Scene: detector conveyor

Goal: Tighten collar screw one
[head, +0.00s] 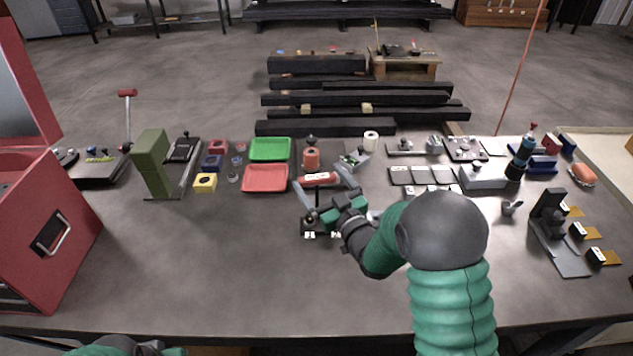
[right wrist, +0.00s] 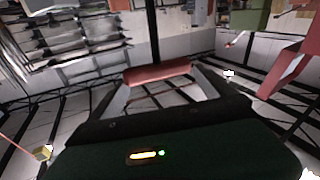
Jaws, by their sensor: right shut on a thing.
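My right gripper (head: 322,178) reaches over the middle of the table in the head view. Its two grey fingers are shut on a red bar-shaped handle (head: 317,182) with a white label. The red handle also spans between the fingers in the right wrist view (right wrist: 158,73). A small dark fixture (head: 308,223) with white tags at its front lies just below the gripper, partly hidden by it. I cannot make out the collar screw, nor whether the held handle touches the fixture. Only a green piece of my left arm shows at the bottom left; its gripper is out of view.
A red tray (head: 265,178) and a green tray (head: 270,149) lie left of the gripper. An orange-red cylinder (head: 311,159) stands just behind it. A red cabinet (head: 45,225) fills the left edge. Flat dark panels (head: 420,175) lie to the right. The front left of the table is clear.

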